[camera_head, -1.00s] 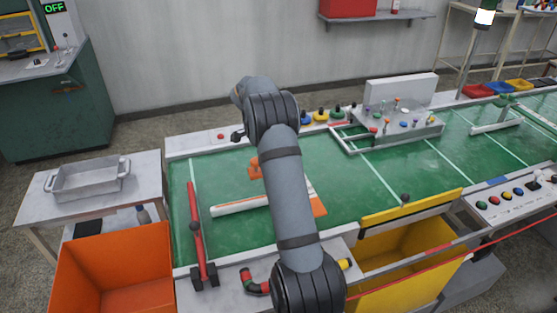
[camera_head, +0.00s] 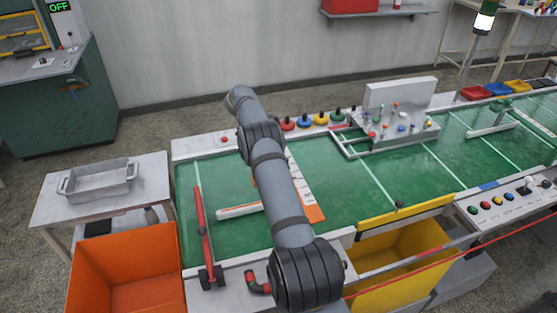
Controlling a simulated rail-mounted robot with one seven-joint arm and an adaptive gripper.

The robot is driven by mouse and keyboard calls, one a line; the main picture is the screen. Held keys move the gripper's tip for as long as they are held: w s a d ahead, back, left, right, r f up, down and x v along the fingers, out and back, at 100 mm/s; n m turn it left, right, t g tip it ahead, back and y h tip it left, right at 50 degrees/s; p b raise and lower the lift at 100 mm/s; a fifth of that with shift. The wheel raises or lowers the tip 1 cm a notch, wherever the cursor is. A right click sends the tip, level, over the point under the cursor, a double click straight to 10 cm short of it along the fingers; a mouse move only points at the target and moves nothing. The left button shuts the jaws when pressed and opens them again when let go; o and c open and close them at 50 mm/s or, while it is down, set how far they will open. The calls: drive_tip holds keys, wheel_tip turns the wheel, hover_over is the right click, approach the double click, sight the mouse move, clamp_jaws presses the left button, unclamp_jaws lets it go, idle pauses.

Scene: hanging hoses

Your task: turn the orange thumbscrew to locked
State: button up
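I cannot make out the orange thumbscrew for certain. The fixture panel (camera_head: 418,127) at the back of the green table carries several small coloured knobs and pegs, too small to tell apart. A white-and-orange piece (camera_head: 314,214) lies on the green surface, partly hidden behind my arm. My arm reaches from the bottom middle up toward the back left of the table. My gripper does not show; the arm's own links may hide it.
A red bar (camera_head: 203,225) on a dark foot stands at the table's left. An orange bin (camera_head: 125,265) and a yellow bin (camera_head: 400,265) stand in front. Coloured knobs (camera_head: 305,121) line the back edge. The green surface (camera_head: 350,195) right of my arm is mostly clear.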

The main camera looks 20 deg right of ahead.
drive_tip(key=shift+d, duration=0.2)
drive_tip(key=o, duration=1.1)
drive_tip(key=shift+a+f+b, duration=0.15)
drive_tip(key=shift+b, duration=0.5)
